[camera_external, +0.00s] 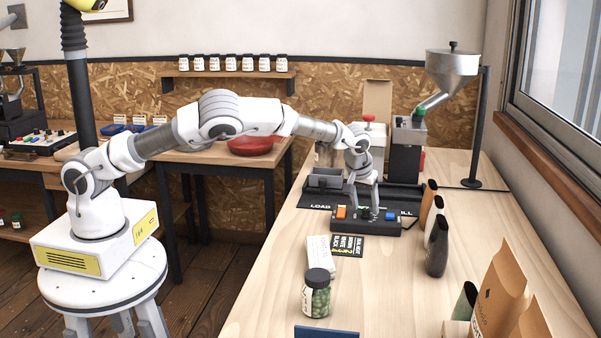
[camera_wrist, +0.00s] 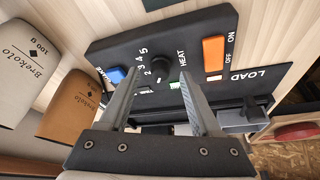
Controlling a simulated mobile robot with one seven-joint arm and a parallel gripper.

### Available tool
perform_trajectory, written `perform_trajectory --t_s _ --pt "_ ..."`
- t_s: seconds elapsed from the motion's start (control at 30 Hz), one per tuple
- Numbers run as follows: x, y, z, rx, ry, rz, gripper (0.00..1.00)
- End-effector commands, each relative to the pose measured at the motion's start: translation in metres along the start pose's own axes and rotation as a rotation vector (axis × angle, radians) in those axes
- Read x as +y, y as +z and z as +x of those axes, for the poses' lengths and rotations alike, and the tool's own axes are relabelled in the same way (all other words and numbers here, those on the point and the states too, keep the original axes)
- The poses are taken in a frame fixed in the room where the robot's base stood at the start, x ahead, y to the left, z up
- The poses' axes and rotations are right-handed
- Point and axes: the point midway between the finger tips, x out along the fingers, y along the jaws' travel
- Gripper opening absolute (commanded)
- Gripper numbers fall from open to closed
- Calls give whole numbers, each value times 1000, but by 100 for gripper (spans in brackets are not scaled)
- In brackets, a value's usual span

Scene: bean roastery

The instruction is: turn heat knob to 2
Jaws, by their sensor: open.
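The dark control panel (camera_wrist: 180,36) carries a round black heat knob (camera_wrist: 160,72) beside the HEAT label, with numbers around it, including 2, 3, 4 and 5. The pointer's exact setting is too small to read. My gripper (camera_wrist: 158,67) is open, with its two fingers on either side of the knob in the wrist view; I cannot tell whether they touch it. In the external view my gripper (camera_external: 368,208) points down over the panel (camera_external: 350,225) and hides the knob.
The panel also has an orange ON/OFF switch (camera_wrist: 213,51) and a blue button (camera_wrist: 116,74). Several pouches (camera_external: 437,246) stand right of the panel. A jar of green beans (camera_external: 317,295) and a label card (camera_external: 346,246) lie nearer the camera. Bare tabletop (camera_external: 400,290) shows in front.

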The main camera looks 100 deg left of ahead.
Motion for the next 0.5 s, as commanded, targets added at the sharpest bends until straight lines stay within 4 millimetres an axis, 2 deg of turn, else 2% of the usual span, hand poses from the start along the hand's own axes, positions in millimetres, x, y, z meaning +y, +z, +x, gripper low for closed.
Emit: perform_trajectory --t_s 0.13,0.4,0.43,0.5 --pt "0 0 10 0 0 0 64" --pt "0 0 11 1 0 0 64" --pt "0 0 11 1 0 0 63" --pt "0 0 11 1 0 0 50"
